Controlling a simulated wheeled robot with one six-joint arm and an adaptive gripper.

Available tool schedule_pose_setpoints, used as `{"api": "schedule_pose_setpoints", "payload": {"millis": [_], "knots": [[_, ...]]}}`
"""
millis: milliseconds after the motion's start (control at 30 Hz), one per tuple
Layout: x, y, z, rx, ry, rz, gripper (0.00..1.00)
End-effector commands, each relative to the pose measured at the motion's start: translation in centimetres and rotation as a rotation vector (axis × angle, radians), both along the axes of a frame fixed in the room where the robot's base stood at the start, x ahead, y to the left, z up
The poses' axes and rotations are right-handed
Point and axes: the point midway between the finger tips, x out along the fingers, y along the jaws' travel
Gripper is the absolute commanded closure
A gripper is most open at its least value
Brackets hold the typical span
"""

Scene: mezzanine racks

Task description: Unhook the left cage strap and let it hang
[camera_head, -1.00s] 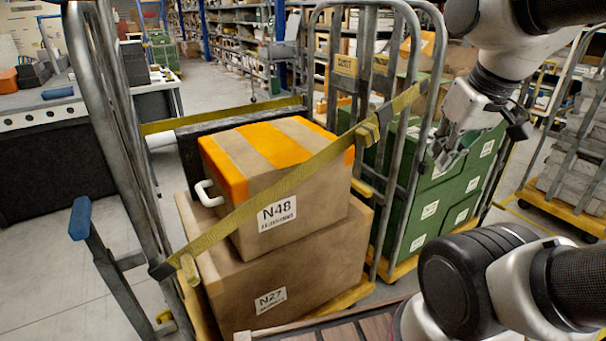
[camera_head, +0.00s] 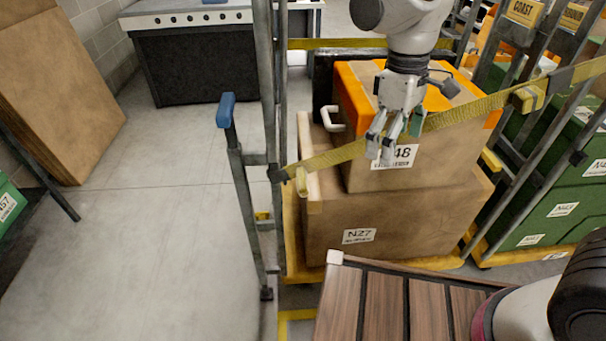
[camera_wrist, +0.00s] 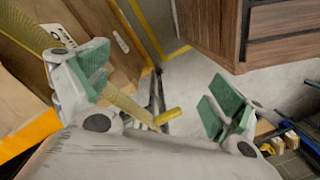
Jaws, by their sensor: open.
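The yellow cage strap (camera_head: 340,154) runs taut across the front of the left roll cage, rising from the left post to the right post. Its left end with a yellow tab (camera_head: 301,181) is at the cage's left post (camera_head: 272,130). The strap also shows in the wrist view (camera_wrist: 122,100), with the yellow tab (camera_wrist: 167,116) between and beyond the fingers. My gripper (camera_head: 382,150) is open and empty, pointing down in front of the N48 box, right of the tab. In the head view it overlaps part of the strap; I cannot tell whether they touch.
An orange-taped box N48 (camera_head: 365,174) sits on a larger box N27 (camera_head: 410,225) in the cage. A blue-capped lever (camera_head: 226,110) stands left of it. A wooden slatted surface (camera_head: 390,300) is in front. Green crates (camera_head: 540,215) stand right.

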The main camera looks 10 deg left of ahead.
Motion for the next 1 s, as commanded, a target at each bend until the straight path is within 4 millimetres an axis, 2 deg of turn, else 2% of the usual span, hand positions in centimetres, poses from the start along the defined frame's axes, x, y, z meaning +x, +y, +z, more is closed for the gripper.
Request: {"api": "schedule_pose_setpoints", "payload": {"millis": [33,100,200,267,333,400,567,1000], "knots": [[-0.5,3.3,-1.7,-0.016,0.017,0.104,0.05],[-1.1,7.2,-3.8,-0.024,0.031,0.243,0.05],[-1.7,12.0,-6.3,-0.018,0.041,0.422,0.05],[-1.2,14.6,-7.3,0.003,0.034,0.521,0.05],[0.3,17.0,-6.6,0.052,-0.002,0.627,0.05],[0.9,18.0,-5.9,0.081,-0.024,0.708,0.05],[0.9,18.1,-6.4,0.088,-0.026,0.799,0.05],[0.9,17.9,-12.9,0.086,-0.023,0.802,0.05]]}}
